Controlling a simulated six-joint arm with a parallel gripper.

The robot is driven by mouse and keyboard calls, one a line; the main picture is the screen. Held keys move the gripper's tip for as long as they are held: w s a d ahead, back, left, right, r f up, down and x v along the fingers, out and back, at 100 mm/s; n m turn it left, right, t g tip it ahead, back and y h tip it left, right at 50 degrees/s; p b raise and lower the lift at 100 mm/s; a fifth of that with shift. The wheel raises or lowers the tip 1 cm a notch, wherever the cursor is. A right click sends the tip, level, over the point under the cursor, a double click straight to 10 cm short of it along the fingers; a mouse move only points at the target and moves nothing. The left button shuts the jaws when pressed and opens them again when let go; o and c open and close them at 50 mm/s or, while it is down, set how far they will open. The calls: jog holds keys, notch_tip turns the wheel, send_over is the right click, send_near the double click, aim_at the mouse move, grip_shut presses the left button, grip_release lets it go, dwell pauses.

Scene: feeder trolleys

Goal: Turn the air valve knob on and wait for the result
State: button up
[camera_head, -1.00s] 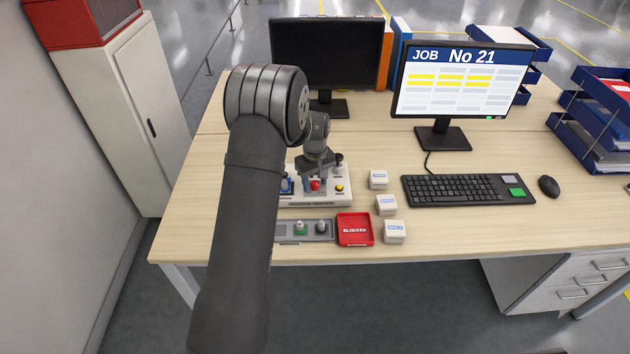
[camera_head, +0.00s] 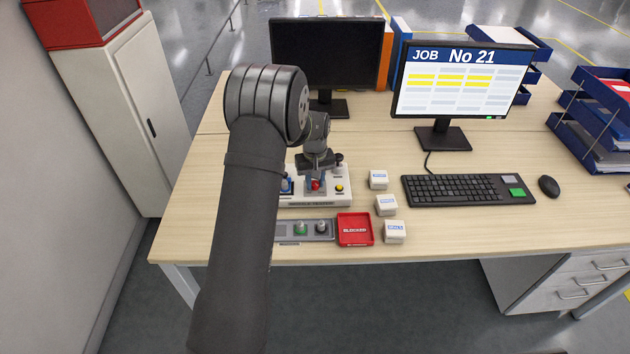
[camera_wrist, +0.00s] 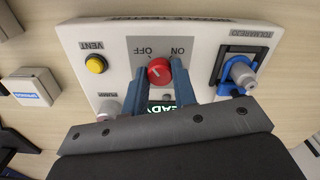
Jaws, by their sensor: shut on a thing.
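The red air valve knob (camera_wrist: 159,72) sits on a white panel box (camera_wrist: 205,40) between the printed words OFF and ON. It also shows in the head view (camera_head: 316,185), low under my wrist. My gripper (camera_wrist: 160,75) is shut on the knob, one blue-grey finger on each side. A pale mark shows on the knob's face, but I cannot tell exactly where it points. A small dark display (camera_wrist: 163,107) with green letters, apparently READY, is partly hidden behind my fingers.
A yellow VENT button (camera_wrist: 96,64) and a blue-clamped grey fitting (camera_wrist: 240,72) flank the knob. A red BLOCKED tray (camera_head: 355,243), a grey strip (camera_head: 318,238) with small parts and several white blocks (camera_head: 386,205) lie nearby. A keyboard (camera_head: 468,190) stands right.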

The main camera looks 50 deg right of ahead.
aim_at(315, 183)
jog(key=m, duration=1)
jog(key=shift+m, duration=2.5)
jog(key=o, duration=1)
notch_tip(315, 183, up, 18)
jog(key=shift+f, duration=0.25)
